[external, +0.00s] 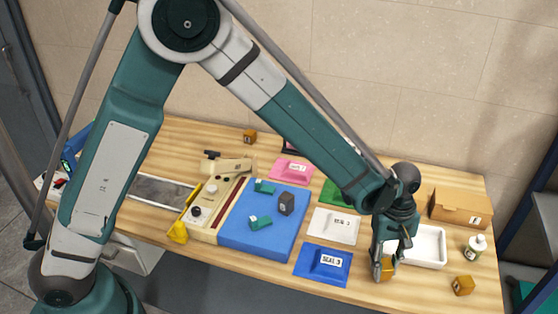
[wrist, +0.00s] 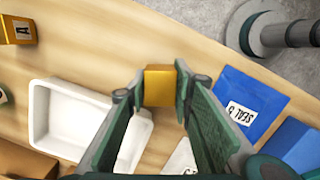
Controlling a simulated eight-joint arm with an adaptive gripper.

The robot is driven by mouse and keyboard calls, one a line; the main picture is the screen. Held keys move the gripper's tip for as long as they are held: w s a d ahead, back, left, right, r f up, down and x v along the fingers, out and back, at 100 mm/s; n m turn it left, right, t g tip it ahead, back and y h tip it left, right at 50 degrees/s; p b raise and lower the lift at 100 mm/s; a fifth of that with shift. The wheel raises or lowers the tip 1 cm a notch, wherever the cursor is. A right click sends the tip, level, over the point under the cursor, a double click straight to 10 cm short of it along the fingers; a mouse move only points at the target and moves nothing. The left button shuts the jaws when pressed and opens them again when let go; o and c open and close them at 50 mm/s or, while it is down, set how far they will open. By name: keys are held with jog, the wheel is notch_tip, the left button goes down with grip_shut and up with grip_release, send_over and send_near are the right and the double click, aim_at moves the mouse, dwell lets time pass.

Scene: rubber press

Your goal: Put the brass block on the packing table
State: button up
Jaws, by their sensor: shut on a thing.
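A brass block (external: 387,270) is between the fingers of my gripper (external: 383,262), near the front edge of the wooden table (external: 420,285). In the wrist view the block (wrist: 160,84) sits between the two fingertips (wrist: 160,94), which are shut on it. I cannot tell whether the block touches the tabletop or hangs just above it. A similar brass-coloured block (external: 463,285) with a dark label stands at the front right, and it shows at the wrist view's upper left (wrist: 17,30). Another small one (external: 249,136) stands at the back.
A white tray (external: 437,262) lies right beside my gripper. A cardboard box (external: 460,207) and a bottle (external: 475,245) stand at right. A blue mat (external: 262,243) holds small parts.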

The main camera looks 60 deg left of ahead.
aim_at(384, 259)
jog(key=shift+f, duration=0.9)
jog(key=shift+f, duration=0.15)
jog(key=o, duration=1.1)
jog(key=shift+o, duration=0.2)
jog(key=shift+w+a+r, duration=0.1)
jog(key=shift+a+r, duration=0.2)
jog(key=shift+r, duration=1.7)
jog(key=shift+w+a+r, duration=0.1)
jog(key=shift+a+r, duration=0.15)
jog(key=shift+r, duration=1.8)
jog(key=shift+w+a+r, duration=0.1)
jog(key=shift+a+r, duration=0.2)
jog(key=shift+r, duration=1.7)
